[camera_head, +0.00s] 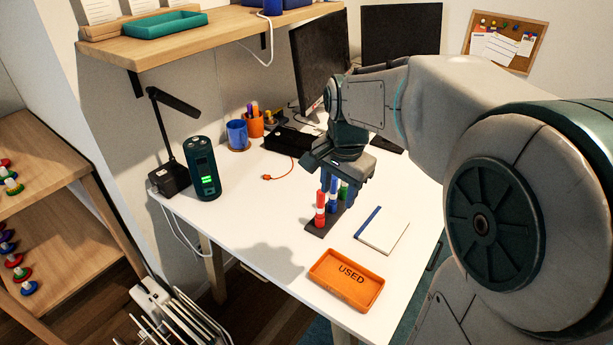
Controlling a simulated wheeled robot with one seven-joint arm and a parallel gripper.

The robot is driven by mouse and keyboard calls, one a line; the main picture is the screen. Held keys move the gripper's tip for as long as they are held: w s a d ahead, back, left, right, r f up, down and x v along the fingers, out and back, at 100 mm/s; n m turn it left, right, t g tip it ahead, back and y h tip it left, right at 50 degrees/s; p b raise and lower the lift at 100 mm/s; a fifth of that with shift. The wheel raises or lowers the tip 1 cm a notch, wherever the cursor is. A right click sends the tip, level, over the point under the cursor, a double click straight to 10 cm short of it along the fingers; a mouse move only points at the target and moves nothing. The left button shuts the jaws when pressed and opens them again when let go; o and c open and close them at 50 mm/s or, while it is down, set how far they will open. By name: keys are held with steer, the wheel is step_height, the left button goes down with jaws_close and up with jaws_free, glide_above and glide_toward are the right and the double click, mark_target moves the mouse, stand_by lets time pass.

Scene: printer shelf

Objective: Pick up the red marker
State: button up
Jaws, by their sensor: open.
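The red marker (320,209) stands upright at the near end of a small dark holder (312,229) on the white desk. A blue marker (333,192) and a green marker (344,188) stand behind it in the same row. My gripper (343,183) points down over the row from behind, with its fingers near the blue and green markers. It is open. The red marker appears in front of the fingers and apart from them. The exact gap between the fingers and the markers is hard to tell.
An orange tray (347,281) labelled USED lies at the desk's front, with a notepad (382,231) behind it. A dark green cylinder (203,168), a lamp (170,140) and a blue mug (237,134) stand at the left. A wooden shelf (200,38) overhangs the back. The desk's middle left is clear.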

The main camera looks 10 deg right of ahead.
mark_target(322, 199)
steer(key=w+f+m+g, duration=0.1)
steer(key=w+f+m, duration=0.3)
steer(key=w+m, duration=0.85)
steer(key=shift+n, duration=0.95)
steer(key=f, duration=0.2)
steer(key=w+f, duration=0.1)
steer(key=f, duration=0.2)
steer(key=w+f, duration=0.1)
steer(key=f, duration=0.2)
steer(key=shift+w, duration=0.1)
steer(key=f, duration=0.4)
steer(key=shift+w+d, duration=0.25)
steer(key=shift+f, duration=0.55)
jaws_close()
